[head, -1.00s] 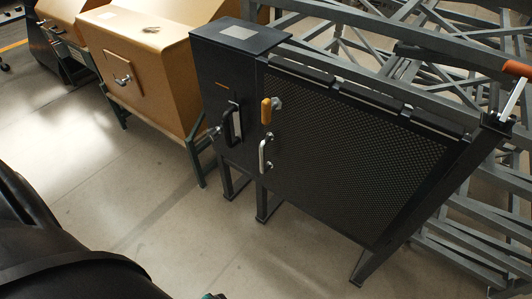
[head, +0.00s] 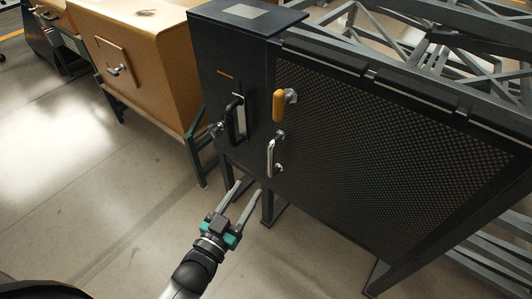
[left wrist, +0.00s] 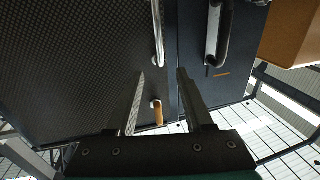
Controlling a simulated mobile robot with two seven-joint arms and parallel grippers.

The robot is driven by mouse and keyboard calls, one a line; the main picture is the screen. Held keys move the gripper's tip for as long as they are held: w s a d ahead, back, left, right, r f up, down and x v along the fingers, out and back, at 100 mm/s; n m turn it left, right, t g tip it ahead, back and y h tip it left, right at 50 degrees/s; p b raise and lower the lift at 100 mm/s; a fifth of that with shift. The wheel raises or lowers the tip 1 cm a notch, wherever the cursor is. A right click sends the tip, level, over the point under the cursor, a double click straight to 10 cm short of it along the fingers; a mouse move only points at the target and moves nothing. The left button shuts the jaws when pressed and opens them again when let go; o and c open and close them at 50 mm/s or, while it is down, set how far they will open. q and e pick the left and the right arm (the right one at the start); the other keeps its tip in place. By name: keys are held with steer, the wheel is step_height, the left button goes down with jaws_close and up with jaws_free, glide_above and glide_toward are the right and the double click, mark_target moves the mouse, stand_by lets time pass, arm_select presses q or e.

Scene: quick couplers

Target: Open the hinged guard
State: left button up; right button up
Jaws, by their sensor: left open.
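The hinged guard (head: 390,150) is a dark perforated panel, shut against its frame, with hinge covers along its top edge. Near its left edge it has a silver bar handle (head: 273,155) and, above that, an orange latch knob (head: 279,106). My left gripper (head: 247,188) is open and empty, below the silver handle in the head view. In the left wrist view, the silver handle (left wrist: 158,35) lies just beyond and between the open fingertips (left wrist: 161,73), apart from them. The orange knob (left wrist: 157,113) shows between the fingers there. My right gripper is out of view.
A dark cabinet (head: 232,75) with a black handle (head: 239,121) adjoins the guard on the left. A tan machine (head: 155,60) stands further left. Metal legs stand below the guard. The floor (head: 110,185) in front is clear.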

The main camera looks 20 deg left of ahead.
mark_target(269, 157)
arm_select(q)
steer(key=w+b, duration=0.1)
steer(key=w, duration=0.3)
steer(key=w+d+b, duration=0.1)
steer(key=w+b, duration=0.1)
steer(key=w, duration=0.2)
steer(key=w+d+b, duration=0.1)
steer(key=w, duration=0.3)
steer(key=shift+f, duration=0.15)
steer(key=shift+w+d+b, duration=0.1)
steer(key=shift+w+b, duration=0.4)
steer(key=shift+w, duration=0.55)
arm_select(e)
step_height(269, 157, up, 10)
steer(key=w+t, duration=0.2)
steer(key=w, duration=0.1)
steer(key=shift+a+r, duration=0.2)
arm_select(q)
steer(key=shift+c, duration=0.4)
jaws_close()
